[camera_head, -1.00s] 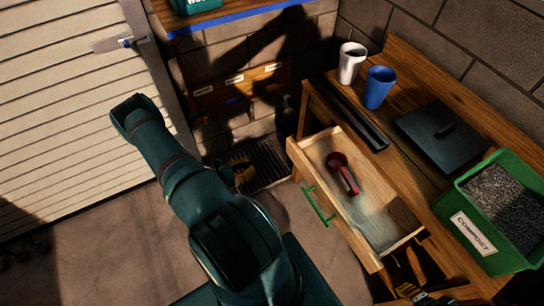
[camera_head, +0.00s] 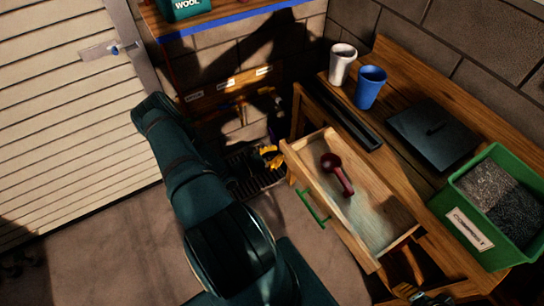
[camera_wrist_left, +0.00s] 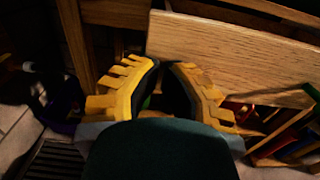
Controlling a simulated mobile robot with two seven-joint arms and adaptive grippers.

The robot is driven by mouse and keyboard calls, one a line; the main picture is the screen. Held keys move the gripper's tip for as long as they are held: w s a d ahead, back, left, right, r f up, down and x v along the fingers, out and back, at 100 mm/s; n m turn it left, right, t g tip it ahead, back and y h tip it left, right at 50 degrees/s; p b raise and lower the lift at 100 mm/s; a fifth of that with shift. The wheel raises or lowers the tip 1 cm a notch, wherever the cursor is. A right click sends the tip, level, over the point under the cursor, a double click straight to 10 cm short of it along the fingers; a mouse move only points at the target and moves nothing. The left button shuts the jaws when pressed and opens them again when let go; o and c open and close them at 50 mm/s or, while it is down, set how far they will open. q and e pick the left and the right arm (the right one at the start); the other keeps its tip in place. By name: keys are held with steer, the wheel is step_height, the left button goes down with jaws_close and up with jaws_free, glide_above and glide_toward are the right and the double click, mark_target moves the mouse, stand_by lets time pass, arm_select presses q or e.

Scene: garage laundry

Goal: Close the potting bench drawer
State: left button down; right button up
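The potting bench drawer (camera_head: 375,195) is pulled out from the bench (camera_head: 395,70), with a dark red scoop (camera_head: 337,174) lying inside. Its green handle (camera_head: 312,208) is on the front panel. My left gripper (camera_head: 271,156), with yellow fingers, is beyond the drawer's far front corner, apart from the handle in the head view. In the left wrist view its fingertips (camera_wrist_left: 164,66) are nearly together with nothing seen between them, and a wooden panel (camera_wrist_left: 235,48) is just ahead. Part of my right gripper (camera_head: 425,298) shows at the bottom edge; its fingers are unclear.
A white cup (camera_head: 342,64), a blue cup (camera_head: 370,87), a dark flat panel (camera_head: 433,138) and a green compost bin (camera_head: 465,228) stand on the bench. A shelf with blue edging (camera_head: 235,22) is at the top. Bare floor (camera_head: 110,245) lies at left.

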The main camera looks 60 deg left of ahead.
mark_target(315, 136)
arm_select(q)
steer(key=shift+w, duration=0.1)
steer(key=w, duration=0.5)
steer(key=w+d, duration=0.1)
steer(key=w, duration=1)
steer(key=shift+w+d+b, duration=0.15)
steer(key=shift+w+b, duration=0.05)
steer(key=shift+b, duration=0.2)
steer(key=shift+s, duration=0.15)
